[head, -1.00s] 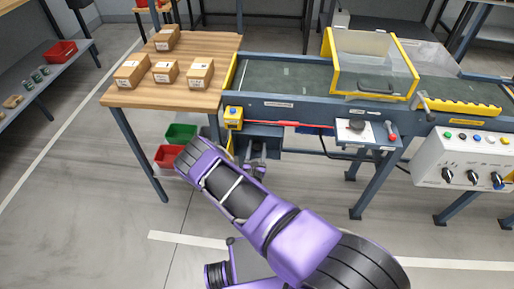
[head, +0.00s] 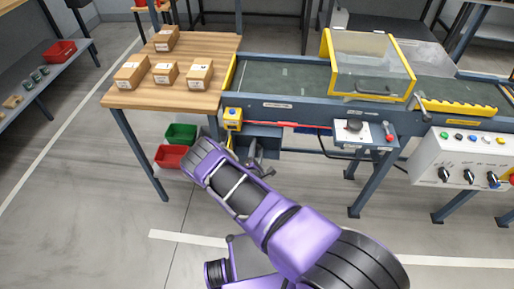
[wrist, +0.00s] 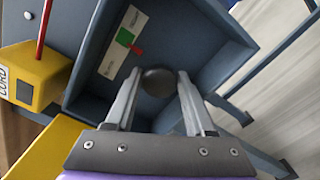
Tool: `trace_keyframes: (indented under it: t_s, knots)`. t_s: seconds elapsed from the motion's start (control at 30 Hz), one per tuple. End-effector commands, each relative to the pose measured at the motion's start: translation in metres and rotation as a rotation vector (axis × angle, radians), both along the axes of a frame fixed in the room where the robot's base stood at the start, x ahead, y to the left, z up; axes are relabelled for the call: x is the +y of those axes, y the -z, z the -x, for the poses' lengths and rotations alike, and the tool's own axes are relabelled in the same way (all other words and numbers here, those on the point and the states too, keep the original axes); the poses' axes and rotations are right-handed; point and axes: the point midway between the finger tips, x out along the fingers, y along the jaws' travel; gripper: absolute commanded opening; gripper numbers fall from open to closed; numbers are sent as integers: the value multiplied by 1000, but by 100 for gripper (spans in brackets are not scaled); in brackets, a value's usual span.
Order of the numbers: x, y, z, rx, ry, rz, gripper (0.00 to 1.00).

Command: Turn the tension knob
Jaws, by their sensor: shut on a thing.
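The dark round tension knob (wrist: 158,82) sits in a blue-grey box-shaped recess under the conveyor's left end. My gripper (wrist: 160,76) has its two fingers on either side of the knob and is shut on it. Behind the knob is a pale label plate with a green patch (wrist: 125,37) and a small red mark (wrist: 137,51). The plate's writing is too small to read. In the head view my gripper (head: 262,168) is below the conveyor's left end, partly behind my wrist, and the knob cannot be made out there.
A yellow box (wrist: 30,78) with a red cord stands left of the recess; it also shows in the head view (head: 232,118). A wooden table (head: 218,50) with cartons is to the left. Green (head: 181,133) and red (head: 170,156) bins are below it. A control panel (head: 468,158) is at right.

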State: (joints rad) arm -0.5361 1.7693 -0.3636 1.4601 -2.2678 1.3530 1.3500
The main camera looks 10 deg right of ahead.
Motion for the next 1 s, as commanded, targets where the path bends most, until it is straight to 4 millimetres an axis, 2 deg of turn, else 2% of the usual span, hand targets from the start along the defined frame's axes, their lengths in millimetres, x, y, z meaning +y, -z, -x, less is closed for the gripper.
trace_keyframes:
  t_s: [0.33, 0.83, 0.87, 1.0]
  knots:
    - [0, 1, 0, -39, 0, -120, 0]
    - [0, 1, 1, -43, 0, -136, 0]
    - [0, 1, 1, -43, 0, -136, 56]
    - [0, 1, 0, -44, -1, -136, 81]
